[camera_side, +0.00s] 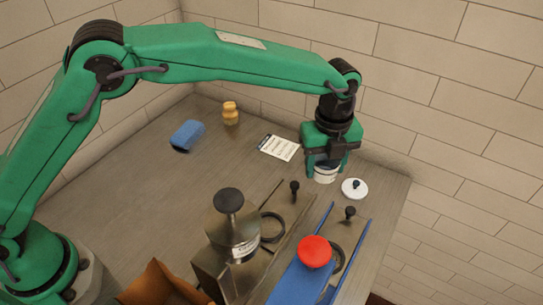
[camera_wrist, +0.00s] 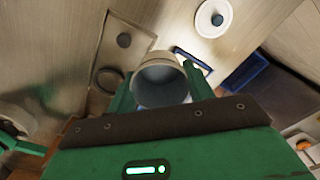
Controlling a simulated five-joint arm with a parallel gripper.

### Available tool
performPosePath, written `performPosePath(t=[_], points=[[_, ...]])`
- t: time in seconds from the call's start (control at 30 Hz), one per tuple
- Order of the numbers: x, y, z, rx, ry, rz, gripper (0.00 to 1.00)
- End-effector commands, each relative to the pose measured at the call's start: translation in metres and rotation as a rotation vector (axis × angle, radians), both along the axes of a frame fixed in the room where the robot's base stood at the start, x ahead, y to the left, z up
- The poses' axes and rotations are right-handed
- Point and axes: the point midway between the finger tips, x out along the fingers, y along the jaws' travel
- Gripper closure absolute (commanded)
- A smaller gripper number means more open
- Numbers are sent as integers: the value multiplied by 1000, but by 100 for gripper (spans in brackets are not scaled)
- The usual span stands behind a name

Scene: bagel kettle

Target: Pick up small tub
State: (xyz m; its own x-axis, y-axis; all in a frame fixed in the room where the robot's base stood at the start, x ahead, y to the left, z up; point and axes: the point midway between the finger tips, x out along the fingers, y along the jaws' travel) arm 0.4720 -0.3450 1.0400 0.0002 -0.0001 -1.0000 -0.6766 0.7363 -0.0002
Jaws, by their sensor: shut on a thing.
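The small tub (camera_side: 326,173) is a pale, round, open container at the back right of the counter. In the wrist view the tub (camera_wrist: 160,82) sits between my two green fingers, with its open mouth facing the camera. My gripper (camera_side: 328,170) points down and is shut on the tub's sides. Whether the tub's base touches the counter I cannot tell. The upper part of the tub is partly hidden by the fingers in the side view.
A white lid with a dark knob (camera_side: 355,188) lies just right of the tub. A printed card (camera_side: 279,147), blue sponge (camera_side: 187,134) and small yellow-brown jar (camera_side: 230,113) are further left. Metal equipment (camera_side: 232,235) and a red knob (camera_side: 314,251) stand in front.

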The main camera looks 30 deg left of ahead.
Motion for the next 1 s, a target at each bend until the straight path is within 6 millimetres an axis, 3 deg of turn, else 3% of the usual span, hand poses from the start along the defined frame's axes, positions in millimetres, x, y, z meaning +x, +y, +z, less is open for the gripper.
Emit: performPosePath(t=[0.77, 1.0], points=[[-6, -3, 5, 0, 0, 4, 70], [-2, 12, 10, -1, -1, 91, 70]])
